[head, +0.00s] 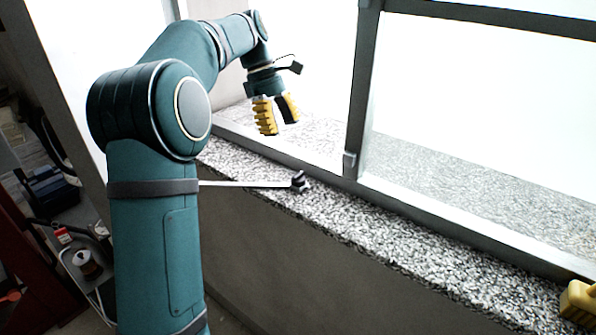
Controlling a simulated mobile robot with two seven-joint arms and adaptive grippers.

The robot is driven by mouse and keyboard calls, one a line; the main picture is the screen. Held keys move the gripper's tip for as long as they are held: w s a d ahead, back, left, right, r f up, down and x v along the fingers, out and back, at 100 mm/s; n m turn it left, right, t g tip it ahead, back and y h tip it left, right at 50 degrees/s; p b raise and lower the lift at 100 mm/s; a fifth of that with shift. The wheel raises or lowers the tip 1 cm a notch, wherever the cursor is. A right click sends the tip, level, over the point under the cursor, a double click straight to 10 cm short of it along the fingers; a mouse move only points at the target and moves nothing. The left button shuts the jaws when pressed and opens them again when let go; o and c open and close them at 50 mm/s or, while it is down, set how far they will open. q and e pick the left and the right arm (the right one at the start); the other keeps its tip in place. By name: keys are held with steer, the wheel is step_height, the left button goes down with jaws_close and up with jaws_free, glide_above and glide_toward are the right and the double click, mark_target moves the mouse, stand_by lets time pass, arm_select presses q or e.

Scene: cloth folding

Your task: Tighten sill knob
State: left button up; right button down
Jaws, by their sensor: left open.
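A small dark knob with a pale band (299,181) stands on the speckled stone sill (345,215), close to the window frame. A thin pale bar (245,184) runs from behind my left arm to the knob. My left gripper (278,115) has yellow ribbed fingers, pointing down and spread open with nothing between them. It appears above and slightly left of the knob in the picture, clearly apart from it.
A grey window frame (362,95) with an upright post rises behind the knob. A yellow object (578,302), cut off by the picture edge, is at the sill's right end. A cart (88,268) with items stands at lower left.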

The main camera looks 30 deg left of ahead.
mark_target(298, 174)
arm_select(q)
steer(key=x, duration=1.2)
steer(key=shift+s+f, duration=0.1)
steer(key=shift+f, duration=0.2)
steer(key=shift+c, duration=0.5)
steer(key=shift+d, duration=0.1)
jaws_close()
